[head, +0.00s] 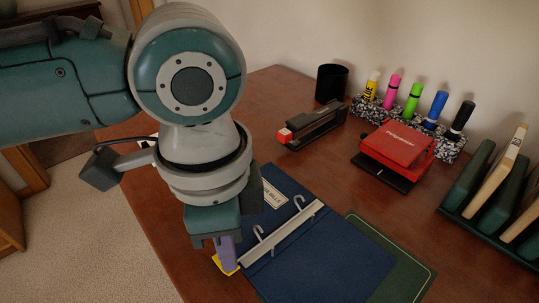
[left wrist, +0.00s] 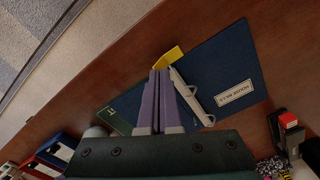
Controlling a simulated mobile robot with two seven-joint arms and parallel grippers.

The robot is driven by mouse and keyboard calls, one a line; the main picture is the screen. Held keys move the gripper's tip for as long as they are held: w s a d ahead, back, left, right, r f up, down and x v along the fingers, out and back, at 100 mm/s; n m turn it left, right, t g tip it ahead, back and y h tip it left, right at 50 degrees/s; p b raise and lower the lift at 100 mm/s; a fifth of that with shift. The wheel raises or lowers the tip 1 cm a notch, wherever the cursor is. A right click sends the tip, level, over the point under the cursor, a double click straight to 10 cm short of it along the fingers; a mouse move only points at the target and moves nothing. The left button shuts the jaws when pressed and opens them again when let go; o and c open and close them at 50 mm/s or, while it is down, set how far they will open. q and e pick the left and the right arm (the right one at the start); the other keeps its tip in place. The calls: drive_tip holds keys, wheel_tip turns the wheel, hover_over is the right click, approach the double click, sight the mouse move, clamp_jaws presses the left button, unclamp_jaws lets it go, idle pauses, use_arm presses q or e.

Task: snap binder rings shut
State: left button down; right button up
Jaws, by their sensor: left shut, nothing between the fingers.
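A dark blue binder (head: 338,262) lies open on the desk, partly over a green mat (head: 412,283). Its pale metal ring strip (head: 287,230) carries curved ring hooks (head: 259,233) that stand up and look open. The strip also shows in the left wrist view (left wrist: 184,88). A yellow tab (head: 224,266) is at the strip's near end, and it also shows in the left wrist view (left wrist: 169,58). My left gripper (head: 228,266) is shut and empty, its purple fingers pointing down beside the tab. I cannot tell whether they touch. My right gripper is not in view.
A black and red stapler (head: 314,126), a red hole punch (head: 398,147), a black cup (head: 332,83), a speckled holder (head: 447,146) with several markers and a file rack (head: 490,233) stand along the back and right. The desk's left edge is near my arm.

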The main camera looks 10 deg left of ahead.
use_arm(q)
drive_tip(key=shift+f+b, duration=0.65)
drive_tip(key=shift+f, duration=0.55)
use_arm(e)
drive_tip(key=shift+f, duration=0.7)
use_arm(q)
drive_tip(key=shift+r, duration=0.1)
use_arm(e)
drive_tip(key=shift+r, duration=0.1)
use_arm(q)
wheel_tip(320, 180, up, 8)
drive_tip(key=p, duration=0.9)
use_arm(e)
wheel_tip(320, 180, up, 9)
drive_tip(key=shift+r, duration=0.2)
